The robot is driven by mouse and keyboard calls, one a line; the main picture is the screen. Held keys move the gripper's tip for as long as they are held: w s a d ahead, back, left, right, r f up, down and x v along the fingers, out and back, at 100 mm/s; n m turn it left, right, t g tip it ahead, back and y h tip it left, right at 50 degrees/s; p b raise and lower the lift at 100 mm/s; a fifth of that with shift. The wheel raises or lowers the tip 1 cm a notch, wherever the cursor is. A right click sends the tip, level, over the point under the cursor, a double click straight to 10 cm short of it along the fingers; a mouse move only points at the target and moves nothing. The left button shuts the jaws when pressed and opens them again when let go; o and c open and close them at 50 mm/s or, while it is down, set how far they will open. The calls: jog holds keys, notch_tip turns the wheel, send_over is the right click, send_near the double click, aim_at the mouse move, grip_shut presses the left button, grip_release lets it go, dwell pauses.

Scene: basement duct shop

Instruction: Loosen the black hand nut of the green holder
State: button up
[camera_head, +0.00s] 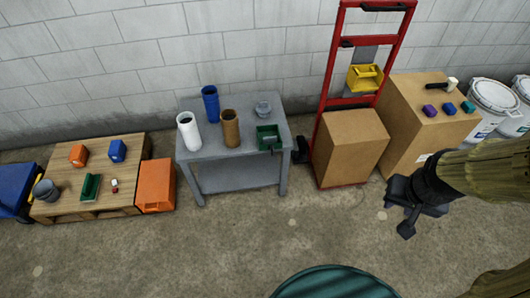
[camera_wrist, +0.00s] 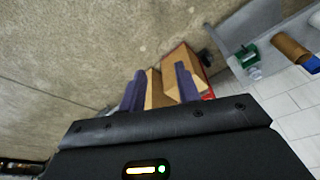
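A green holder (camera_head: 269,137) stands at the front right of the grey table (camera_head: 232,160). It also shows small at the upper right of the wrist view (camera_wrist: 247,54). It has a dark opening, and its black hand nut is too small to make out. My gripper (camera_head: 394,218) hangs over the floor at the right in the head view, well to the right of and apart from the holder. In the wrist view my gripper's two fingers (camera_wrist: 160,90) are spread, with nothing held between them.
A wooden pallet (camera_head: 122,153) with small items lies left.

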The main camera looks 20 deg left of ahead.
aim_at(272, 152)
jog(key=w+a+f+n+t+y+b, duration=0.1)
jog(key=w+a+f+t+b, duration=0.1)
jog(key=w+a+f+b, duration=0.45)
jog(key=w+a+f+n+t+y+b, duration=0.15)
jog(key=w+a+f+b, duration=0.25)
jog(key=w+f+b, duration=0.45)
jog(key=w+a+f+n+t+y+b, duration=0.1)
jog(key=w+a+f+n+t+b, duration=0.3)
jog(key=f, duration=0.6)
jog(key=w+a+f+t+y+b, duration=0.1)
jog(key=a+f+t+y+b, duration=0.1)
jog(key=a+f+b, duration=0.7)
jog(key=w+a+f+t+y+b, duration=0.2)
jog(key=a+f+b, duration=0.8)
jog(key=f, duration=0.5)
jog(key=shift+w+a+f+t+y, duration=0.3)
jog(key=shift+a+t+y, duration=0.25)
jog(key=shift+a+y, duration=0.45)
jog(key=shift+f, duration=0.1)
jog(key=b+x, duration=0.4)
jog(key=x, duration=1.3)
jog(key=shift+w+b, duration=0.15)
jog(key=shift+b, duration=0.25)
jog(key=shift+a, duration=0.1)
